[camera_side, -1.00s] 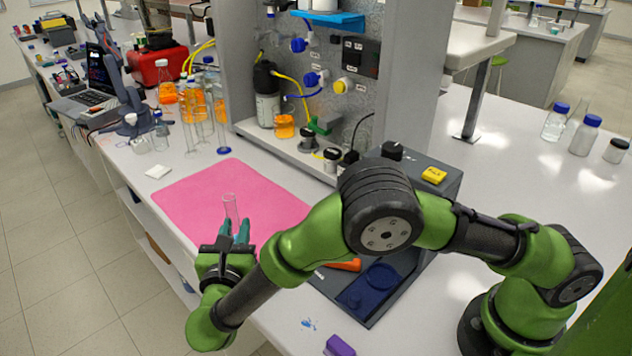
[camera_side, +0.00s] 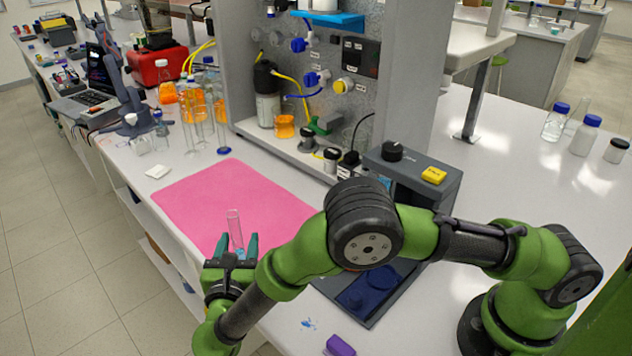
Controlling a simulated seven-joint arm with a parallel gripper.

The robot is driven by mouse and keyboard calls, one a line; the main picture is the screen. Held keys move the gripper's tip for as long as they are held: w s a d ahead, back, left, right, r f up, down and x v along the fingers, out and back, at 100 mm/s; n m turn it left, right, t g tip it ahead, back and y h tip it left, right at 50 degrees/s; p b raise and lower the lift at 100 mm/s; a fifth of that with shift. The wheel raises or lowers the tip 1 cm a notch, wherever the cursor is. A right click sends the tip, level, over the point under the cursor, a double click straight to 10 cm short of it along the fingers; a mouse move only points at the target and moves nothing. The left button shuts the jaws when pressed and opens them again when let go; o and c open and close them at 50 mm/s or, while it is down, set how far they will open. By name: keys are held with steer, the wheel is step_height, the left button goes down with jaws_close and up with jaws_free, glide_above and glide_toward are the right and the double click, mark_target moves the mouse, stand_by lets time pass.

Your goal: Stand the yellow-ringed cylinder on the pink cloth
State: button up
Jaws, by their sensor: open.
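A clear glass cylinder (camera_side: 235,228) stands near the front edge of the pink cloth (camera_side: 200,198), nearly upright with a slight lean to the left in the picture. I cannot make out a yellow ring on it at this size. My gripper (camera_side: 237,246) is open, with its teal fingers spread on either side of the cylinder's lower part and gaps showing. The cylinder's foot is partly hidden by my gripper, so its contact with the cloth is not clear.
Several tall glass cylinders and orange-filled bottles (camera_side: 168,93) stand behind the cloth at the left. A grey device with a blue tray (camera_side: 357,297) is at the right, partly behind my arm. A purple block (camera_side: 340,346) lies near the front. The cloth's back half is clear.

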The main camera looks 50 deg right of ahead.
steer(key=shift+r, duration=0.15)
steer(key=v, duration=1.1)
steer(key=s+d+r+m+g+y, duration=0.1)
steer(key=d+r+m+g+y, duration=0.1)
steer(key=d+r+m+g, duration=0.55)
steer(key=s+d+r+m+g+y, duration=0.1)
steer(key=d+r+m+g+y, duration=0.3)
steer(key=d, duration=0.7)
steer(key=s+d+r+m+t+y, duration=0.3)
steer(key=s+m, duration=0.3)
steer(key=m, duration=0.4)
steer(key=s+d+r+m+t+y, duration=0.3)
steer(key=s+d+r+m+y, duration=0.1)
steer(key=s+m, duration=0.3)
steer(key=d+m+y, duration=0.1)
steer(key=m, duration=0.1)
steer(key=shift+m+y, duration=0.35)
steer(key=shift+y, duration=0.05)
steer(key=shift+o, duration=0.5)
steer(key=shift+r, duration=0.15)
